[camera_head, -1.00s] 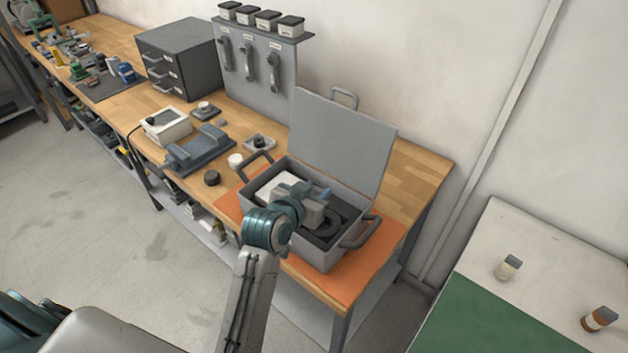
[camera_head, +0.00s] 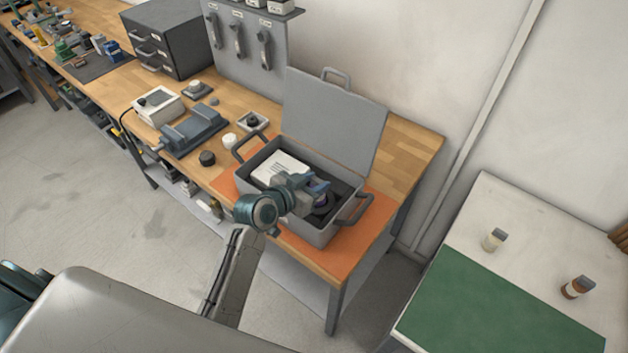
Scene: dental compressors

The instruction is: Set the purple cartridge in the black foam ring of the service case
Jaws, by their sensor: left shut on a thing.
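The grey service case (camera_head: 300,228) stands open on an orange mat, with its lid (camera_head: 333,118) raised at the back. Black foam lines its right part, and a white sheet (camera_head: 279,168) lies in its left part. My left gripper (camera_head: 319,192) is inside the case outline, over the foam, and is shut on the purple cartridge (camera_head: 321,204). Only a small dark purple part of the cartridge shows beneath the fingers. The black foam ring is mostly hidden by the gripper, and I cannot tell whether the cartridge touches it. My right gripper is not in view.
The case's side handles (camera_head: 357,210) stick out left and right. Left of the case are a black knob (camera_head: 207,158), a white cap (camera_head: 229,141) and a grey cradle device (camera_head: 194,130). A drawer cabinet (camera_head: 168,38) stands behind.

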